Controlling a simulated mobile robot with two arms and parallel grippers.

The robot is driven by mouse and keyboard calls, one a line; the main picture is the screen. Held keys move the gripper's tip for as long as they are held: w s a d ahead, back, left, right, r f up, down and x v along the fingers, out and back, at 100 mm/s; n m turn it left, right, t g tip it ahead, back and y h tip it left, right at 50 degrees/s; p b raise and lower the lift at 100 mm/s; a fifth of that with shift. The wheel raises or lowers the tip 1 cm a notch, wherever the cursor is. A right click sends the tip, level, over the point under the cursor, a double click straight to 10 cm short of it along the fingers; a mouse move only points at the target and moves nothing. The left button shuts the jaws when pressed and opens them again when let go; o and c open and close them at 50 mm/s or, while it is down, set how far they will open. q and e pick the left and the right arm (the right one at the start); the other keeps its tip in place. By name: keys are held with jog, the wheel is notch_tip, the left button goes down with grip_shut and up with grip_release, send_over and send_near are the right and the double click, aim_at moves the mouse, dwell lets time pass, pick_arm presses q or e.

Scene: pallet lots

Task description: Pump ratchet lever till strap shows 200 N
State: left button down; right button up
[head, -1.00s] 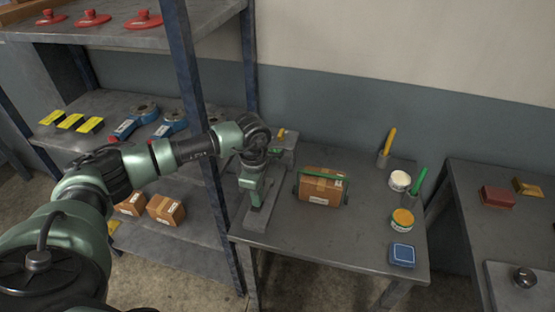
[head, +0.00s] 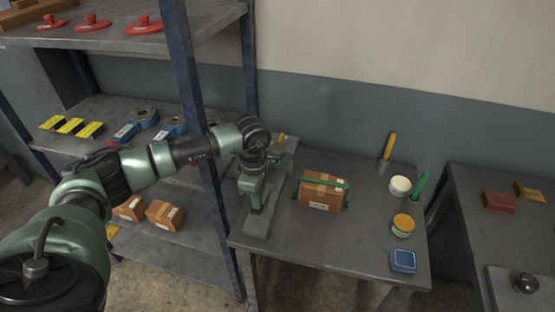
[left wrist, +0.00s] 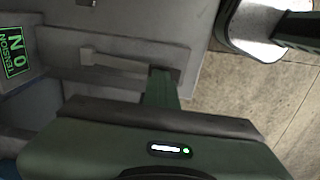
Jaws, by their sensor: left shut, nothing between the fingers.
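A cardboard box (head: 318,203) stands on the grey table with a green band (head: 328,184) across its top. Left of it is a long grey plate (head: 262,224). My left gripper (head: 256,206) points down over this plate, shut with nothing between its fingers. In the left wrist view a green tension display (left wrist: 16,53) reads 0 N, turned on its side or upside down. A pale grey bar (left wrist: 112,62) lies near my dark green finger (left wrist: 161,88); I cannot tell whether it is the ratchet lever or whether they touch.
A blue shelf post (head: 190,95) stands close beside my left arm. The table's right side holds a white jar (head: 400,185), an orange-topped jar (head: 403,226) and a blue pad (head: 402,260). Bare table lies in front of the box.

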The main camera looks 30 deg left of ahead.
pick_arm(q)
notch_tip(320, 180, up, 9)
jog(key=p, duration=0.4)
jog(key=shift+w+f, duration=0.2)
dwell(1.3)
